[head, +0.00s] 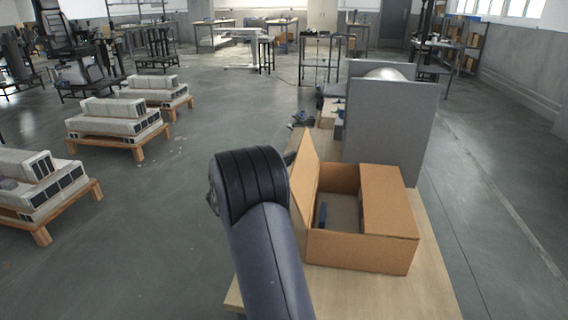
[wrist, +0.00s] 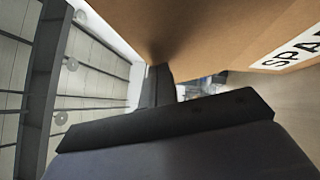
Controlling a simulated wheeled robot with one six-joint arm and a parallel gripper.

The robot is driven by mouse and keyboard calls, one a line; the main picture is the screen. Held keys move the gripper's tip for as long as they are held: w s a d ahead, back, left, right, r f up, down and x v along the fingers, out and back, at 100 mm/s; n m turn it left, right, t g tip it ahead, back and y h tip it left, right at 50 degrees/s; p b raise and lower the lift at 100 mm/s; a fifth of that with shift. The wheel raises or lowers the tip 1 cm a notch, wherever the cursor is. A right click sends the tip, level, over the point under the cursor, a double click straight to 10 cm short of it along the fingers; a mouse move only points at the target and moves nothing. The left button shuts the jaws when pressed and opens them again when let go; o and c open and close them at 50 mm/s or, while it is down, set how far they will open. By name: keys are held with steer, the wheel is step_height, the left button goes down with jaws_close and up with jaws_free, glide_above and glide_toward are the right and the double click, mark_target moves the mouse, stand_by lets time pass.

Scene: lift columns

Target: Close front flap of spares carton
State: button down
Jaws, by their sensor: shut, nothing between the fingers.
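The cardboard spares carton (head: 360,252) sits on a wooden bench. Its left flap (head: 306,190) stands up, tilted slightly. The right flap (head: 388,200) lies folded over the right part of the opening. The opening is uncovered between them, and a dark blue item (head: 322,216) shows inside. In the wrist view, a brown cardboard face (wrist: 215,30) with a white label (wrist: 292,48) reading "SPA" fills the top right. My gripper (wrist: 160,72) is shut and empty, close beside that cardboard; I cannot tell whether it touches. In the head view my arm and the flap mostly hide it.
A grey panelled block (head: 390,130) stands on the bench (head: 430,285) just behind the carton. Small parts and a box (head: 330,112) lie farther back. Pallets with grey units (head: 115,125) stand on the floor at left. The floor between them and the bench is clear.

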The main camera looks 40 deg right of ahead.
mark_target(307, 177)
steer(key=s+d+m+y, duration=0.1)
steer(key=s+d+r+m+y+b, duration=0.1)
steer(key=s+m, duration=0.1)
steer(key=s+d+r+m+y, duration=0.1)
steer(key=shift+s+d+r+y, duration=0.15)
steer(key=shift+d+y, duration=0.15)
steer(key=shift+y, duration=0.1)
steer(key=s+d+f+m+t+y+b, duration=0.2)
steer(key=s+d+f+m+t+y, duration=0.2)
steer(key=s+d+f, duration=0.5)
steer(key=shift+s+m+y+b, duration=0.35)
steer(key=shift+s+m+y, duration=0.65)
steer(key=shift+y, duration=0.9)
steer(key=shift+w+f, duration=0.15)
steer(key=shift+f, duration=0.1)
steer(key=shift+r, duration=0.15)
